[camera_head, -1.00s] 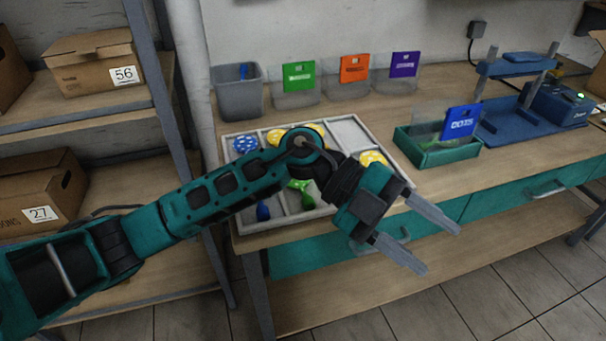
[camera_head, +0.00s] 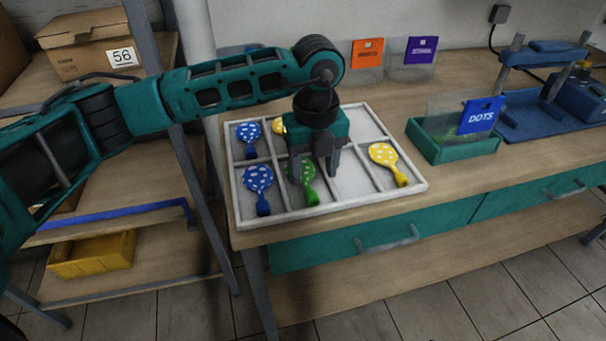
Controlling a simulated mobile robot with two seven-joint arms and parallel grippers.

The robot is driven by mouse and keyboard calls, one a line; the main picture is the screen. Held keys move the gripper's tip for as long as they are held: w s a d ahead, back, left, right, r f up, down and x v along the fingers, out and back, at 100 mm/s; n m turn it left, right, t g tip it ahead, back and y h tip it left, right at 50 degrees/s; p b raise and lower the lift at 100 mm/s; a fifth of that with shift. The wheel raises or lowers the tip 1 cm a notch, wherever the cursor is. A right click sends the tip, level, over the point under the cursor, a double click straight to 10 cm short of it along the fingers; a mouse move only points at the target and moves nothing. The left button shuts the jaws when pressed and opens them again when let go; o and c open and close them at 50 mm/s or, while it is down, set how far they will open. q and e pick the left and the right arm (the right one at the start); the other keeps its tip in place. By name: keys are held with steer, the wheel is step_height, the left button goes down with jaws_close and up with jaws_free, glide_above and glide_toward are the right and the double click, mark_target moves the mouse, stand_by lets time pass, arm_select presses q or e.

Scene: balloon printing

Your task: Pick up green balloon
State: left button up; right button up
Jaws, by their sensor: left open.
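A green dotted balloon (camera_head: 309,190) lies in a front compartment of the white divided tray (camera_head: 408,196). Its upper part is partly hidden behind my gripper. My left gripper (camera_head: 315,180) points down over that compartment, open, with its fingers at the green balloon. I cannot tell whether the fingers touch it. My right gripper does not show.
Blue dotted balloons (camera_head: 258,180) lie in the left compartments, a yellow dotted one (camera_head: 382,155) at the right, and another yellow one (camera_head: 278,126) behind my gripper. A green box (camera_head: 452,152) with a DOTS card stands right of the tray.

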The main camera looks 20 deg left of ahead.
mark_target(311, 192)
arm_select(q)
steer(key=shift+a+f, duration=0.2)
steer(key=shift+f, duration=2.9)
steer(key=shift+c, duration=0.3)
steer(key=c, duration=0.9)
